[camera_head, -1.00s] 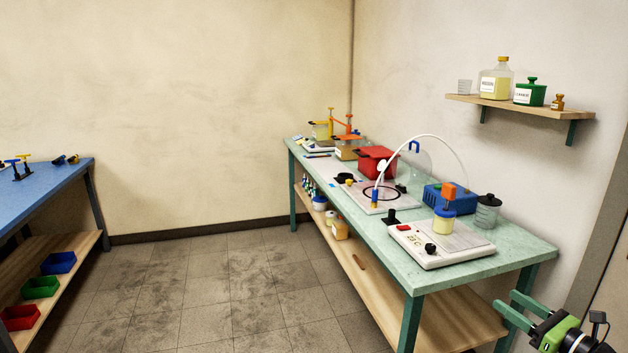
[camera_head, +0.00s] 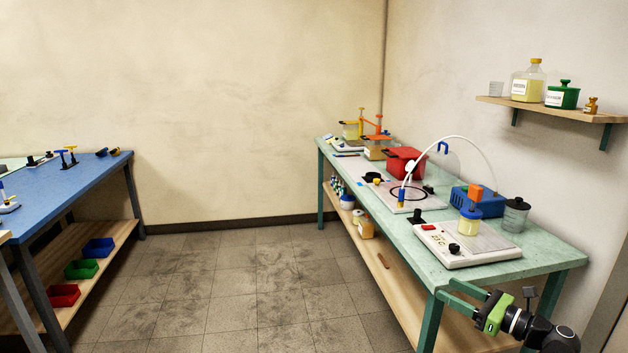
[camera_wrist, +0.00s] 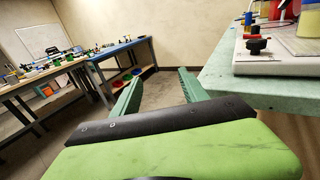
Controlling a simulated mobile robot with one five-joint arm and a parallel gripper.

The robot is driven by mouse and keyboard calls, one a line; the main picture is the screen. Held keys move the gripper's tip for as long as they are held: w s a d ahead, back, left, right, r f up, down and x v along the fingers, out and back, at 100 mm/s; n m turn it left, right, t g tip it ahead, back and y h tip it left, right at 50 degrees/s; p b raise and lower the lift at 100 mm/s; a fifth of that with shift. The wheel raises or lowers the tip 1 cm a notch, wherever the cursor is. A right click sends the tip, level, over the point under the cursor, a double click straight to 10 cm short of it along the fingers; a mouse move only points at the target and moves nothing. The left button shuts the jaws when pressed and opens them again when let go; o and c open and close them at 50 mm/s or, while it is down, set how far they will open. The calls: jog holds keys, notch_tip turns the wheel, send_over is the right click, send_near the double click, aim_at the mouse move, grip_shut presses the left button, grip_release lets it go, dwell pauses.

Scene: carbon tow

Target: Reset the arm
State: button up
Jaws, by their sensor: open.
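My gripper (camera_head: 462,297) is at the lower right in the head view, in front of the near end of the green-topped bench (camera_head: 545,258). Its two green fingers are spread apart with nothing between them. In the wrist view my gripper (camera_wrist: 160,90) also shows open and empty, with bare floor visible between the fingers. The green bench's corner (camera_wrist: 225,95) lies just right of the right finger in that view. I cannot tell whether they touch.
The green bench carries a white hotplate-like device (camera_head: 465,245), a blue box (camera_head: 480,201) and a red container (camera_head: 404,163). A wall shelf (camera_head: 560,110) holds bottles. A blue bench (camera_head: 75,190) stands left, with coloured bins below. The tiled floor (camera_head: 250,280) between is clear.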

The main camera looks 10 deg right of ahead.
jog(key=w+a+f+n+g+y, duration=0.1)
jog(key=w+a+f+n+g, duration=0.15)
jog(key=a, duration=0.65)
jog(key=w+a+f+n+g+y, duration=0.1)
jog(key=w+a+f+n+g, duration=0.2)
jog(key=a, duration=0.5)
jog(key=w+a+f+n+g+y, duration=0.2)
jog(key=w+a+g, duration=0.15)
jog(key=a, duration=0.55)
jog(key=s+a+f+n+g+h, duration=0.4)
jog(key=a+f+n+g+h, duration=0.25)
jog(key=a+f+n, duration=0.95)
jog(key=d+n+h, duration=0.6)
jog(key=d+n, duration=0.1)
jog(key=d, duration=0.1)
notch_tip(320, 180, up, 19)
jog(key=p, duration=1.9)
jog(key=shift+s+r, duration=0.2)
jog(key=shift+s, duration=0.25)
